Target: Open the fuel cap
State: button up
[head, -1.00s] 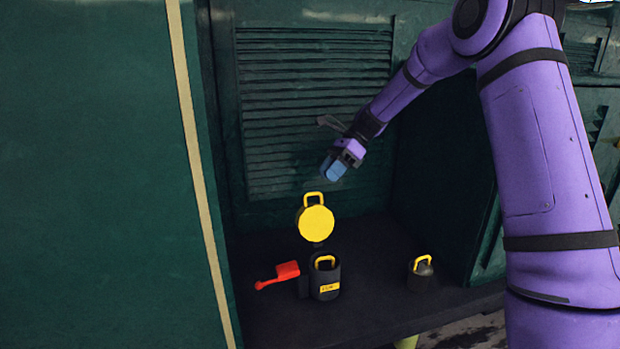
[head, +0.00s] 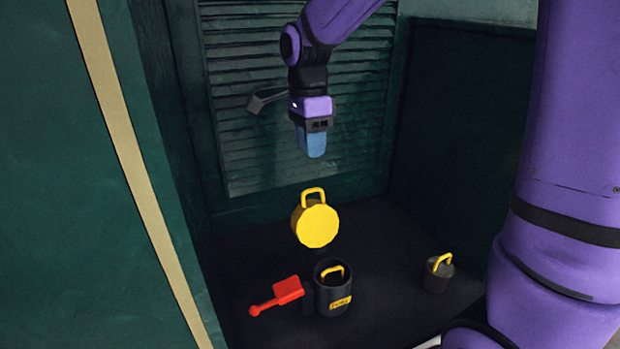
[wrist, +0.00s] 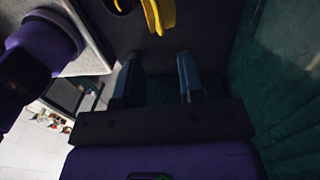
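A thick yellow round cap (head: 316,224) with a loop handle on top stands tilted up behind a black cylinder (head: 333,299). The cylinder has a yellow label too small to read surely, and a yellow handle (head: 334,269) shows inside its mouth. I cannot tell for sure which part is the fuel cap. My gripper (head: 312,153) points down, above the yellow cap and apart from it. In the wrist view its blue fingers (wrist: 157,80) are spread with nothing between them. A yellow part (wrist: 160,14) shows beyond the fingertips at the top edge.
A red lever (head: 277,296) sticks out left of the black cylinder. A small dark pot (head: 437,275) with a yellow handle stands to the right on the dark shelf (head: 390,240). Green walls close in the left and right, and a louvred panel (head: 240,150) stands behind.

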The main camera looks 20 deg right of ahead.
jog(key=f, duration=0.5)
jog(key=s+f, duration=0.1)
jog(key=f, duration=0.2)
jog(key=shift+f, duration=0.25)
grip_shut()
